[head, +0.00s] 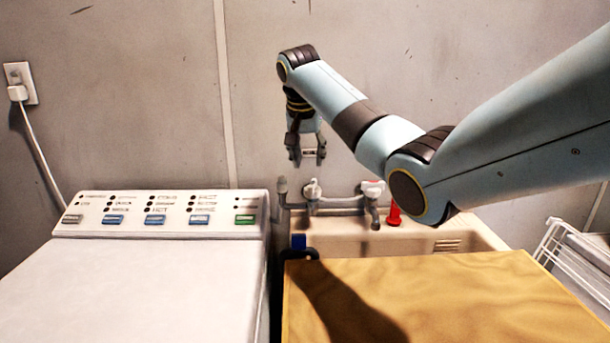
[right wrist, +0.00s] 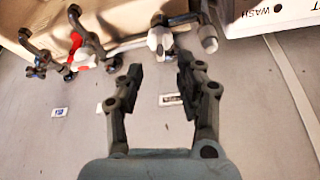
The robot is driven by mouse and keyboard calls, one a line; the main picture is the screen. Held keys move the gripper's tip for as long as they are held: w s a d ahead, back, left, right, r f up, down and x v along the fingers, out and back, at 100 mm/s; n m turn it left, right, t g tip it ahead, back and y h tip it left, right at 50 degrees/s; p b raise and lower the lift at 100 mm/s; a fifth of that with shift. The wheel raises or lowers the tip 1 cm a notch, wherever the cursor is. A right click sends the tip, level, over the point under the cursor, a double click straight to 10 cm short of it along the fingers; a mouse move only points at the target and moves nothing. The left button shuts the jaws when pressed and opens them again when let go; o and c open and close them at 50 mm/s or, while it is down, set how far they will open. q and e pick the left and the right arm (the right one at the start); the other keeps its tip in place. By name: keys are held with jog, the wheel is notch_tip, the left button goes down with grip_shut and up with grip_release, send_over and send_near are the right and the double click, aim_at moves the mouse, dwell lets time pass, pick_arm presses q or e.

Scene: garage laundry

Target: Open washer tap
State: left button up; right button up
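A wall-mounted pipe carries two taps above the sink. The tap nearer the washer has a white handle (head: 312,189); this handle also shows in the right wrist view (right wrist: 160,42). The other tap has a white-and-red handle (head: 373,188), which shows in the right wrist view too (right wrist: 82,54). My right gripper (head: 308,156) hangs pointing down, above the white handle and near the wall. In the right wrist view its two fingers (right wrist: 158,78) are apart with nothing between them. The white handle lies just beyond the fingertips, with a gap. My left gripper is not in view.
The white washer (head: 140,275) with its button panel stands at left. A pale sink (head: 430,239) sits under the taps, partly covered by a wooden board (head: 470,300). A red object (head: 394,214) stands by the right tap. A wire rack (head: 575,260) is at right.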

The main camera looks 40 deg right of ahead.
aim_at(311, 186)
jog(key=x, duration=0.9)
jog(key=shift+f, duration=0.3)
grip_shut()
